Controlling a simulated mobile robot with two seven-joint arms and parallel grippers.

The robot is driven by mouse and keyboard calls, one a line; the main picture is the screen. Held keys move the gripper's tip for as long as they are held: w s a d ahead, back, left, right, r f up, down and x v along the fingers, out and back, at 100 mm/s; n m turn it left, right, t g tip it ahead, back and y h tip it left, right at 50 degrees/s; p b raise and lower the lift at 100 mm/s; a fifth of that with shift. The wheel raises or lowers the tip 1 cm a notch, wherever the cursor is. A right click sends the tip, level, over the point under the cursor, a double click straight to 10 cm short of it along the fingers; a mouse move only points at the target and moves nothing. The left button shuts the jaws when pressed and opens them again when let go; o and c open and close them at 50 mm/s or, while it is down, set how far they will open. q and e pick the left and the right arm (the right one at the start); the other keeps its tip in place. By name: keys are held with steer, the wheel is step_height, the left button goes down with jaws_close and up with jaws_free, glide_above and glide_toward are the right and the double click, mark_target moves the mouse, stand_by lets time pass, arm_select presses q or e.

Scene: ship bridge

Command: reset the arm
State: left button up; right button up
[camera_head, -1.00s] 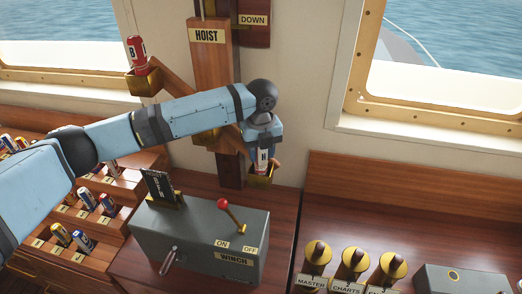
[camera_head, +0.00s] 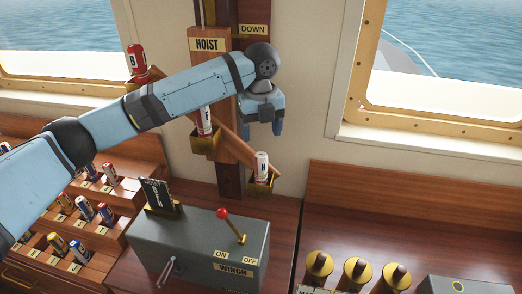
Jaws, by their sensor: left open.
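My left arm reaches in from the left across the hoist. My left gripper (camera_head: 264,122) is open and empty, in front of the hoist post and above the lowest brass holder (camera_head: 260,184). A white can (camera_head: 261,166) marked H stands in that holder, apart from the gripper. A red and white can (camera_head: 205,121) sits in the middle brass holder (camera_head: 203,142), partly hidden by my arm. A red can (camera_head: 137,60) marked B stands in the upper left holder. My right gripper does not show.
Below is the grey winch box (camera_head: 197,246) with a red-knobbed lever (camera_head: 231,226) and a small black sign (camera_head: 159,195). A stepped rack of cans (camera_head: 83,208) is at left. The wall to the gripper's right is clear.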

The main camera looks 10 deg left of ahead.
arm_select(q)
steer(key=shift+r, duration=2.15)
